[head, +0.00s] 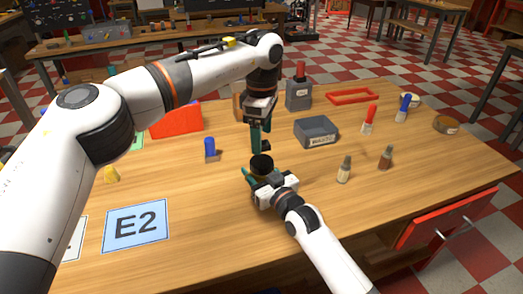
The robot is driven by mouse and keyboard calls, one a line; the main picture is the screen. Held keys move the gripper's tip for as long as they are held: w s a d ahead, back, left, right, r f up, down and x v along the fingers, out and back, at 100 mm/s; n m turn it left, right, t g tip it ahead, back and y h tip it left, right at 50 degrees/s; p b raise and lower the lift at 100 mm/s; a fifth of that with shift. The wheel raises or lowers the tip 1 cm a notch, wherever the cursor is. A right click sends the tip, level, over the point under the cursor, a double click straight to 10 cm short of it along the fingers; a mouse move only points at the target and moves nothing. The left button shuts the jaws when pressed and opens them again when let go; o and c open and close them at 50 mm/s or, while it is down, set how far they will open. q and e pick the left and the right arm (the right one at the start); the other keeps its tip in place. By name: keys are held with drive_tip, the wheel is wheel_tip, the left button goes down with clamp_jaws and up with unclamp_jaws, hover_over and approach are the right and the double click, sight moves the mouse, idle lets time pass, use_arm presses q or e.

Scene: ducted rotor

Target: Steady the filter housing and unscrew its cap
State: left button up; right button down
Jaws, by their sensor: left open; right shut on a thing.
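The filter housing (262,166) is a small dark cylinder standing upright on the wooden table near its middle. My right gripper (254,177) reaches it from the front right and is shut on it, with one teal finger showing on its left side. My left gripper (260,138) points down just above the housing, with its teal fingers apart. A small dark part shows by the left fingertips, and I cannot tell whether it is the cap or part of the gripper. The seam between cap and housing is too small to make out.
A blue cylinder (210,147) and a red bin (176,121) stand to the left. A grey box (316,131) is right of the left gripper. Small bottles (344,169) stand to the right. The front middle of the table is clear.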

sight(262, 161)
use_arm(q)
drive_tip(key=m, duration=0.8)
drive_tip(key=shift+m, duration=0.4)
drive_tip(key=m, duration=0.6)
drive_tip(key=shift+m, duration=0.3)
drive_tip(key=shift+f, duration=0.6)
wheel_tip(262, 161, down, 7)
drive_tip(key=shift+r, duration=0.1)
